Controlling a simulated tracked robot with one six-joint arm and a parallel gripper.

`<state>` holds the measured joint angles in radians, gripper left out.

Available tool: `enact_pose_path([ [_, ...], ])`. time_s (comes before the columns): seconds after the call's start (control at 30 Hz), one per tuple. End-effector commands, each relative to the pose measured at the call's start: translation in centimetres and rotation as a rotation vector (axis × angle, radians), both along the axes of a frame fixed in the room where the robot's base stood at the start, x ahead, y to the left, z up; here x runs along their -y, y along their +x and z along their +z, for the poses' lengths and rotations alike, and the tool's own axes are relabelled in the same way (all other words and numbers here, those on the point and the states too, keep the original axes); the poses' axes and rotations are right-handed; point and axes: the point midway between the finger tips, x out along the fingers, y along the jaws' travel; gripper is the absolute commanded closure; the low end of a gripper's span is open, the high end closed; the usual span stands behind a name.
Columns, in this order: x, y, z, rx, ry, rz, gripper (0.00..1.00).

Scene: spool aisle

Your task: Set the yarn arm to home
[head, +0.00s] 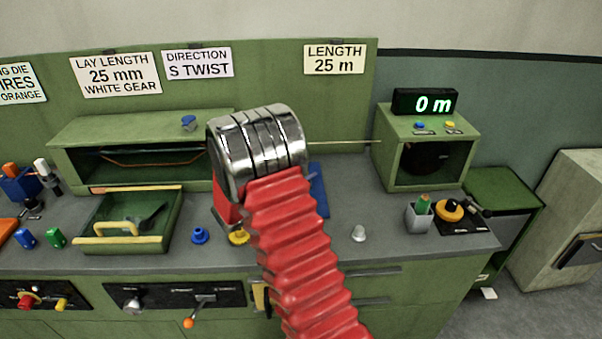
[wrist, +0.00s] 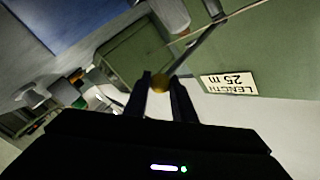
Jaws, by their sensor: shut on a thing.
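In the wrist view my gripper (wrist: 160,78) has its two dark fingers closed on either side of a small brass-yellow ball knob (wrist: 160,85). A dark rod (wrist: 200,46), which looks like the yarn arm, runs from near the knob up and to the right. In the head view my own red sleeve and metal wrist cover the gripper, the knob and the rod. I cannot tell from this how far the yarn arm is turned.
A thin pale line (head: 340,142) runs to the green box (head: 393,150) under the "0 m" display (head: 425,103). A green tray (head: 118,243), a blue knob-like part (head: 200,236) and a grey cup (head: 418,220) stand on the bench. The grey bench top (head: 345,205) has free room right of my arm.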

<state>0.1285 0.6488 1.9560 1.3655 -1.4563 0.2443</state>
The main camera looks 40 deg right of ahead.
Motion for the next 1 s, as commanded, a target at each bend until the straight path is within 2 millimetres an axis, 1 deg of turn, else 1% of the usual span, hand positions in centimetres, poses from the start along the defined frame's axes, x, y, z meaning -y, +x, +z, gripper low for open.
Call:
enact_pose_path([
  [0.03,-0.15,0.07,-0.78,-0.012,0.013,0.005,1.00],
  [0.33,-0.06,0.07,-0.77,-0.012,0.012,0.006,1.00],
  [0.37,-0.06,0.06,-0.76,-0.012,0.012,0.005,0.75],
  [0.6,0.05,0.05,-0.62,-0.009,0.010,0.004,0.59],
  [0.87,0.08,0.02,-0.35,-0.004,0.007,0.002,0.59],
  [1.0,-0.64,0.01,-0.29,-0.003,0.007,0.003,0.59],
])
